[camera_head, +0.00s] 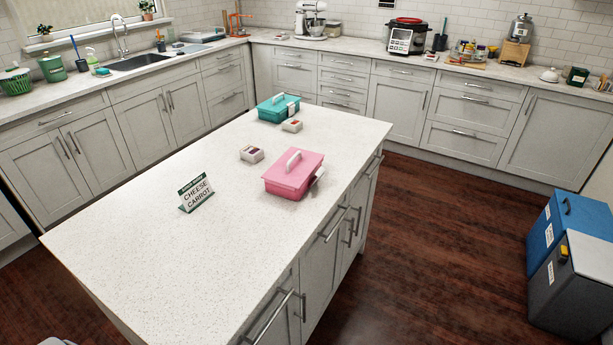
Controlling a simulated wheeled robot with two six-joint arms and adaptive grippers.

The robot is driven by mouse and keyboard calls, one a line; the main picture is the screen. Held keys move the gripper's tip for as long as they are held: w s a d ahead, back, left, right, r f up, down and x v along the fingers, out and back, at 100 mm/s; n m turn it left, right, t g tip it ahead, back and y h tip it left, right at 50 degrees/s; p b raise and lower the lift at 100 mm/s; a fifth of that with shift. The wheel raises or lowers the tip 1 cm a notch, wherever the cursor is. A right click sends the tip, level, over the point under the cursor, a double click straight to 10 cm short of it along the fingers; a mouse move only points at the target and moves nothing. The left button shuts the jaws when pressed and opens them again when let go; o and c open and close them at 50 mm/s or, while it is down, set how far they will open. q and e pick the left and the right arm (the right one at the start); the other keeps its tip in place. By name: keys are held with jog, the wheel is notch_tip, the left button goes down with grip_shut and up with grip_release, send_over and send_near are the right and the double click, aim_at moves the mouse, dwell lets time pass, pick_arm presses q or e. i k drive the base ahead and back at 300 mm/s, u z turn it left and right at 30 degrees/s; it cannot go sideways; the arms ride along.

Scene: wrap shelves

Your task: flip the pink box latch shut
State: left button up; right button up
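The pink box (288,187) stands on the white island counter, right of its middle, with its pink lid down and a white handle on top. A pale latch tab (318,176) sticks out at a slant from the box's right side. It appears to stand away from the wall; its exact angle is too small to tell. Neither of my grippers is in view, and nothing touches the box.
The island counter (150,245) is clear in front of the box. A teal box (271,112), two small white containers (252,154) (292,125) and a sign reading "CHEESE CARROT" (196,193) stand on it. Blue and dark bins (565,235) stand at the right.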

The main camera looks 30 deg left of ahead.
aim_at(320, 174)
jog(key=z, duration=0.25)
jog(key=i, duration=3.55)
jog(key=u, duration=4.1)
jog(key=k, duration=0.45)
jog(key=z, duration=1.4)
jog(key=i, duration=0.75)
jog(key=u, duration=0.05)
